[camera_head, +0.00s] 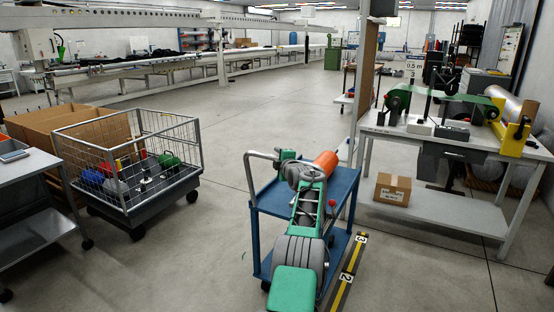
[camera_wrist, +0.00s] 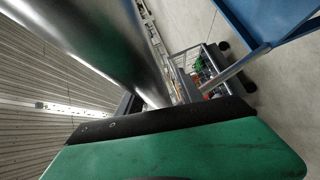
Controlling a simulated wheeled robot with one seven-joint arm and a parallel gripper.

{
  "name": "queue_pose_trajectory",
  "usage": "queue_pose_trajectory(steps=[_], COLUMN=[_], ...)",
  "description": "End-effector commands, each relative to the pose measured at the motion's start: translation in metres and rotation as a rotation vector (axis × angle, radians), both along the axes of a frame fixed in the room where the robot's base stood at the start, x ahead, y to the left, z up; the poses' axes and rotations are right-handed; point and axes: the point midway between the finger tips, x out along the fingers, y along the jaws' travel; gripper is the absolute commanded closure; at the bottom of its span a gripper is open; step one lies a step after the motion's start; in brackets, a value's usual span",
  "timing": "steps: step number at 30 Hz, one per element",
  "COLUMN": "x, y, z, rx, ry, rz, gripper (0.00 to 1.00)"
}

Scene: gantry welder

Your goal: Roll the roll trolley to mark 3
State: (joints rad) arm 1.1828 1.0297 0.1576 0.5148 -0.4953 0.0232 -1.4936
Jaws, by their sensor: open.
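The roll trolley (camera_head: 343,188) is a blue two-shelf cart with a bent grey handle (camera_head: 250,168) at its left end. An orange cylinder (camera_head: 326,160) shows above its top shelf; my arm hides much of the cart. A floor strip with marks 2 (camera_head: 346,278) and 3 (camera_head: 361,238) runs along the cart's right side. My gripper (camera_head: 279,156) is open by the handle's upper bar. In the wrist view, a thick metal tube (camera_wrist: 110,45) passes very close to the green gripper body, and a blue cart part (camera_wrist: 270,18) shows top right. I cannot tell whether the tube lies between the jaws.
A wire-mesh cart (camera_head: 130,165) with coloured items stands to the left, beside cardboard boxes (camera_head: 60,130) and a grey table (camera_head: 25,165). A workbench (camera_head: 440,215) with a small box (camera_head: 392,189) stands right. A post (camera_head: 362,80) rises behind the trolley. The floor beyond is open.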

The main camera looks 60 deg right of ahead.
Motion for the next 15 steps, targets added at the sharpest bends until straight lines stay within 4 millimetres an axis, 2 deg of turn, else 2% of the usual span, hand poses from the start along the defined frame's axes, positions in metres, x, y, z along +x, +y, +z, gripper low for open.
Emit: queue_pose_trajectory(steps=[8,15], x=[-0.003,-0.023], y=[0.002,0.018], z=[0.001,0.004], rx=[0.0,-0.001], ry=[0.0,-0.001], rz=[-0.001,-0.002], gripper=[0.57,0.57])
